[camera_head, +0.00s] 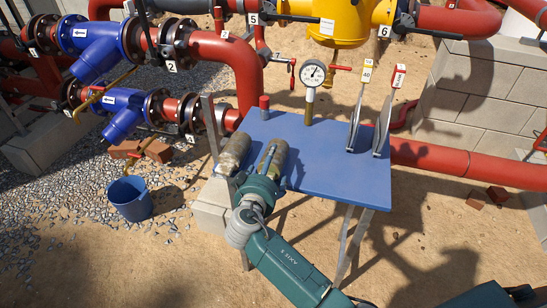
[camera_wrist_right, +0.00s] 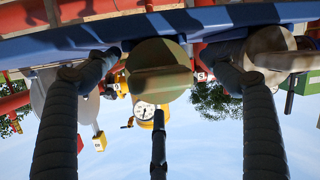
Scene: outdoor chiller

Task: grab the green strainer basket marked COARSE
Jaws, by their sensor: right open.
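Two cylindrical strainer baskets lie side by side on the left part of the blue table (camera_head: 335,160). The left one (camera_head: 233,152) is grey-brown; the right one (camera_head: 273,156) looks greenish, with an olive end in the wrist view (camera_wrist_right: 160,82). No COARSE marking is readable. My right gripper (camera_head: 262,180) is at the near end of the greenish basket. In the wrist view its fingers (camera_wrist_right: 165,52) are open, one on each side of the olive end, with no clear contact. The other basket's beige end (camera_wrist_right: 268,42) is beside the right finger. My left gripper is not in view.
A pressure gauge (camera_head: 312,74), a red-capped item (camera_head: 264,107) and two tagged upright metal tools (camera_head: 356,118) stand around the table's back. Red pipes (camera_head: 450,160) run behind. A blue bucket (camera_head: 130,199) stands on the gravel at left. The table's front right is clear.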

